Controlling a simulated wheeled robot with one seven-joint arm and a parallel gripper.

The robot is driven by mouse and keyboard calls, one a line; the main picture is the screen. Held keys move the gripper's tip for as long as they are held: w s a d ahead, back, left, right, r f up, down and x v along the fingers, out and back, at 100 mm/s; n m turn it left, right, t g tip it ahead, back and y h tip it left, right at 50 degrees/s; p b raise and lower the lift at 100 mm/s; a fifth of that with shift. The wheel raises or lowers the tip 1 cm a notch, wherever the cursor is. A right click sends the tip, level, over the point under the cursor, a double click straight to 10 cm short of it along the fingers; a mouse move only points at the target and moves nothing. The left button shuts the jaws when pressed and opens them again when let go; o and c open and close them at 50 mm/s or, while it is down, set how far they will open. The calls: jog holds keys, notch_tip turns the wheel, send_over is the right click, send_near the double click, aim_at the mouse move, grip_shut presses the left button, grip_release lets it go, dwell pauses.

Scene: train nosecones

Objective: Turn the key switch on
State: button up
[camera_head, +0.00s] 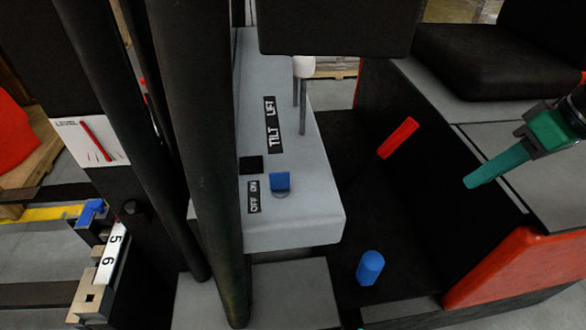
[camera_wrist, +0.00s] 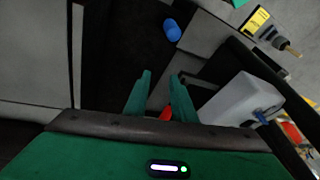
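The key switch (camera_head: 280,182) is a small blue key in a round grey base on top of the grey console. It sits beside the OFF/ON label (camera_head: 254,197); I cannot tell which word it points to. It also shows small at the right of the wrist view (camera_wrist: 262,117). My teal gripper (camera_head: 469,183) is at the right of the head view, well apart from the key, above the floor near the seat. In the wrist view its two fingers (camera_wrist: 160,77) stand apart with nothing between their tips.
A red lever (camera_head: 398,138) rises between my gripper and the console (camera_head: 320,205). Thin levers stand behind the key by the TILT and LIFT labels. Black posts (camera_head: 205,150) run along the console's left side.

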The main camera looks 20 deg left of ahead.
jog(key=s+a+r+n+g+y, duration=0.15)
jog(key=a+n, duration=0.25)
jog(key=a, duration=0.4)
jog(key=a+r+n+g+y, duration=0.1)
jog(key=a+r+n, duration=0.1)
jog(key=a+n, duration=0.35)
jog(key=n+g+y, duration=0.1)
jog(key=n+g, duration=0.2)
jog(key=n, duration=0.3)
send_near(280, 182)
jog(key=shift+m, duration=0.25)
jog(key=x, duration=0.9)
jog(key=shift+w+a+r, duration=0.15)
jog(key=shift+a+r, duration=0.1)
jog(key=shift+a, duration=0.15)
